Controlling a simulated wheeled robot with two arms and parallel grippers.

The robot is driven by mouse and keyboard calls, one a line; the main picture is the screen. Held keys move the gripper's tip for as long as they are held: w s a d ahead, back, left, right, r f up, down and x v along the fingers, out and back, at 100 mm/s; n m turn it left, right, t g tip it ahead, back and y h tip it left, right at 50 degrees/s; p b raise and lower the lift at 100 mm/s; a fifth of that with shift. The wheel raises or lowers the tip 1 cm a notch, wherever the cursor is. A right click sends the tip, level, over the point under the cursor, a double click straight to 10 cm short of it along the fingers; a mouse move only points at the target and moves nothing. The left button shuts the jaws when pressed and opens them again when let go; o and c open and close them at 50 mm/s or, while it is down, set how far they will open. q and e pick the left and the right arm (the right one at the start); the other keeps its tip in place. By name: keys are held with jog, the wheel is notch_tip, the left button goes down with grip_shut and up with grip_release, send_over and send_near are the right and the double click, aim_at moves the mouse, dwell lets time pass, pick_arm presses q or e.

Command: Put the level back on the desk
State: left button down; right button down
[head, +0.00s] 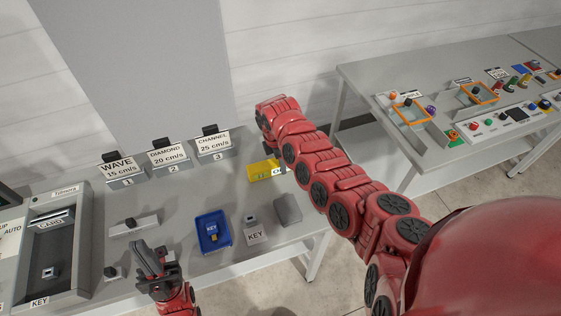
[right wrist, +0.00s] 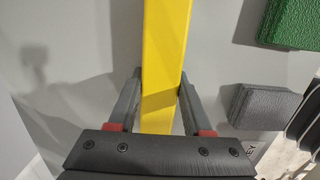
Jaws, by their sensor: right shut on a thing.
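The yellow level (head: 262,171) is at the right part of the grey desk (head: 200,190). In the right wrist view the level (right wrist: 165,50) runs lengthwise between the two fingers of my right gripper (right wrist: 157,95), which is shut on it. I cannot tell whether the level touches the desk top. In the head view my red right arm hides most of that gripper and the level's right end. My left gripper (head: 150,262) is over the desk's front left part, apart from the level; its finger gap is unclear.
A blue tray (head: 200,241) with a key, a KEY-labelled block (head: 255,236) and a grey block (head: 288,208) lie in front of the level. Labelled stands (head: 167,157) line the back. A card panel (head: 55,250) is at left. Another table (head: 440,90) stands at right.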

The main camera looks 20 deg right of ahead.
aim_at(276, 161)
jog(key=shift+c, duration=1.6)
grip_release()
jog(key=r+b, duration=0.1)
jog(key=r, duration=0.2)
jog(key=a+r+b, duration=0.1)
jog(key=r, duration=0.3)
jog(key=r+b, duration=0.1)
jog(key=r, duration=0.3)
jog(key=shift+a+b, duration=0.15)
jog(key=shift+b, duration=0.2)
jog(key=shift+a+r, duration=0.1)
jog(key=shift+r, duration=0.45)
